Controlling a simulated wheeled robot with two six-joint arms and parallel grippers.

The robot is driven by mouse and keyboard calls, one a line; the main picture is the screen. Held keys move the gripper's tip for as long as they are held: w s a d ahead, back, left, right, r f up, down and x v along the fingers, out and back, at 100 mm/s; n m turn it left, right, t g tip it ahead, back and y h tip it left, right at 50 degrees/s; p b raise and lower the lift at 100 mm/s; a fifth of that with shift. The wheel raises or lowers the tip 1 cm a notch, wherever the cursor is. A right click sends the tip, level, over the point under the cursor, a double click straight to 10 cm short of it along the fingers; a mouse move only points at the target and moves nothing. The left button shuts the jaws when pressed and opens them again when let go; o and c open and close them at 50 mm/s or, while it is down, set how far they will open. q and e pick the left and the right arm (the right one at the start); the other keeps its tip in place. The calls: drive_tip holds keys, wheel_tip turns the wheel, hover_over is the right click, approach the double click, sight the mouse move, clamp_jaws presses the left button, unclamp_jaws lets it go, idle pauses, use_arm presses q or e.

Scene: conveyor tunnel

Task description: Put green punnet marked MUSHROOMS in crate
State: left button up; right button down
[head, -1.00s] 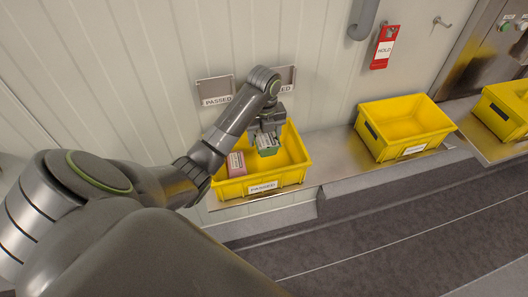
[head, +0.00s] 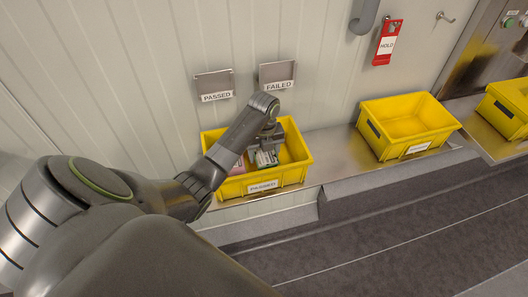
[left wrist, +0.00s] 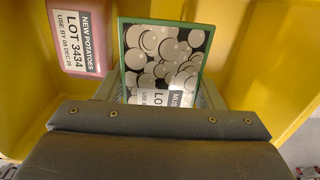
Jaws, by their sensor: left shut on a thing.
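The green punnet (head: 266,158) is in my left gripper (head: 265,143), low inside the yellow crate (head: 235,187) labelled PASSED. In the left wrist view the punnet (left wrist: 165,55) has a green rim, a picture of mushrooms and a label partly hidden by the gripper, with "MUS" readable. My left gripper (left wrist: 160,100) is shut on the punnet. I cannot tell whether the punnet touches the crate floor. My right gripper is not in view.
A pink punnet marked NEW POTATOES (left wrist: 82,35) lies in the same crate, left of the green one. An empty yellow crate (head: 407,118) stands to the right, and another (head: 508,108) at the right edge. PASSED (head: 216,97) and FAILED (head: 279,86) signs hang on the wall behind.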

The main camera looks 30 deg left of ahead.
use_arm(q)
drive_tip(key=shift+f, duration=0.1)
drive_tip(key=shift+f, duration=0.4)
drive_tip(key=shift+f, duration=0.1)
drive_tip(key=o, duration=1.1)
drive_tip(key=shift+o, duration=0.2)
